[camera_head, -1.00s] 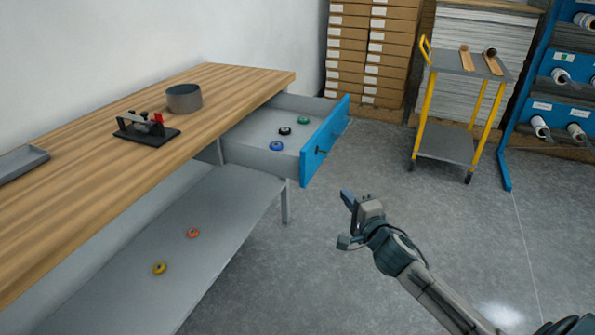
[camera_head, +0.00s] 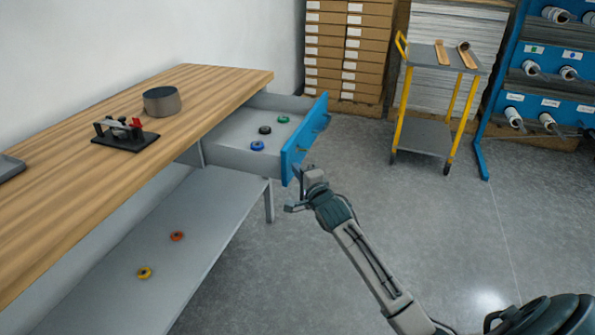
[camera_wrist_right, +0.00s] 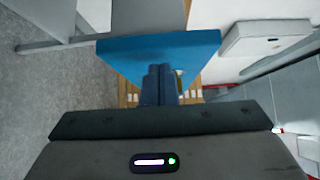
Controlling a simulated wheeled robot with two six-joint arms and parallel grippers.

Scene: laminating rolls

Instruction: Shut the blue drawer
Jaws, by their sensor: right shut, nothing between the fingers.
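The blue drawer (camera_head: 303,138) is pulled out from under the end of the wooden workbench. Its blue front faces right, and its grey tray holds a blue, a black and a green ring-shaped piece. My right gripper (camera_head: 297,172) is shut and empty at the near, lower end of the blue front. In the right wrist view, the two fingers (camera_wrist_right: 160,84) are together in front of the blue panel (camera_wrist_right: 115,52). I cannot tell whether they touch it. My left gripper is not in view.
The workbench (camera_head: 70,195) carries a grey pot (camera_head: 162,101) and a black clamp-like device (camera_head: 125,134). Its lower shelf (camera_head: 200,210) holds an orange and a yellow ring. A yellow-legged cart (camera_head: 420,135) and a blue roll rack (camera_head: 490,100) stand behind. The floor right of the drawer is clear.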

